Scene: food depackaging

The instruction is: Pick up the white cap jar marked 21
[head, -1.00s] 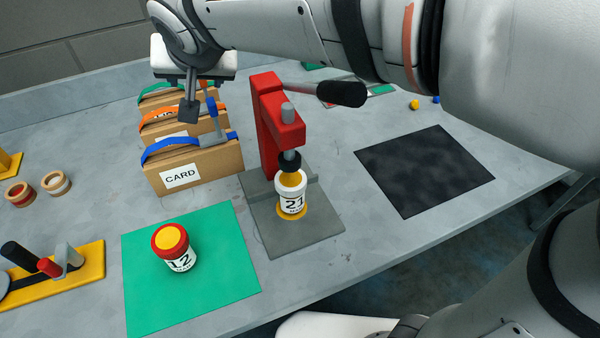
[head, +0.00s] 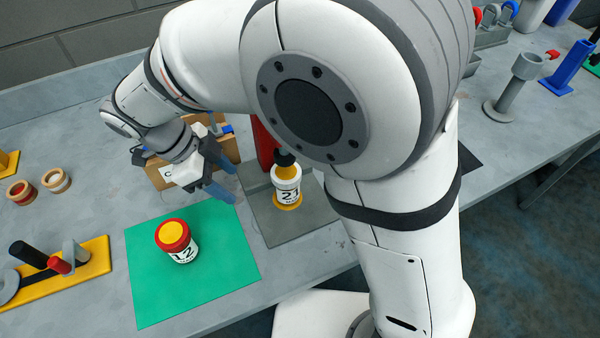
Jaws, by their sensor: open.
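The white cap jar marked 21 (head: 287,190) stands upright on a yellow ring on the grey base plate (head: 305,226) of a red press (head: 264,143). The press's dark tip and a yellow piece sit right above its cap. My gripper (head: 230,182) is open and empty, left of the jar and apart from it, its blue-grey fingers pointing down to the right. My arm hides most of the press.
A jar marked 12 (head: 176,242) with a red and yellow cap stands on a green mat (head: 143,303). A yellow-based tool (head: 92,262) and two small round containers lie left. Posts stand at far right.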

